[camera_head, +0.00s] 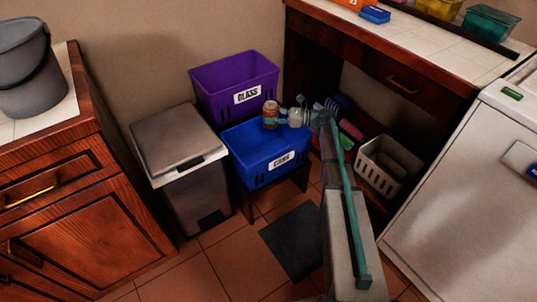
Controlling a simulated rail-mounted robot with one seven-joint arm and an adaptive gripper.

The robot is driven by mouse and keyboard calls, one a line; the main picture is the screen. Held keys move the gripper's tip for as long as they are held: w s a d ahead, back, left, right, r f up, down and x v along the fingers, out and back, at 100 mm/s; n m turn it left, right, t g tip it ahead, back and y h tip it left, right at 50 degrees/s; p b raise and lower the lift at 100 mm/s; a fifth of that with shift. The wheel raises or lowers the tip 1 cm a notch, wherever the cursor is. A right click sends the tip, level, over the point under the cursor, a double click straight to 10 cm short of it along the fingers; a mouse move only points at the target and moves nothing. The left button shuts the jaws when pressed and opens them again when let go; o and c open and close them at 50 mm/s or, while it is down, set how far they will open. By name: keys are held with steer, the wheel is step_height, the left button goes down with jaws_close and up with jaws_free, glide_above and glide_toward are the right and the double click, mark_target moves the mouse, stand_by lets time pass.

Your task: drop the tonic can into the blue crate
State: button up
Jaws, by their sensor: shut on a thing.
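The tonic can (270,109) is a small orange-brown can with a pale top, roughly upright. My gripper (274,121) comes in from the right and is shut on the can. It holds the can over the back part of the blue crate's opening; the exact height above the crate cannot be told. The blue crate (268,161) has a white label reading CANS and stands on a dark low stand. My gripper and wrist hide part of its back right rim.
A purple crate (222,102) labelled GLASS stands behind the blue one. A grey pedal bin (175,150) stands close on the left. A white basket (380,180) and several bottles sit under the counter (385,68) at the right. A dark mat (290,240) lies on the floor.

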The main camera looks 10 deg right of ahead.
steer(key=shift+f+b, duration=1.25)
steer(key=shift+f, duration=0.4)
steer(key=o, duration=1.2)
steer(key=shift+o, duration=0.2)
steer(key=v, duration=1.2)
steer(key=shift+r, duration=0.1)
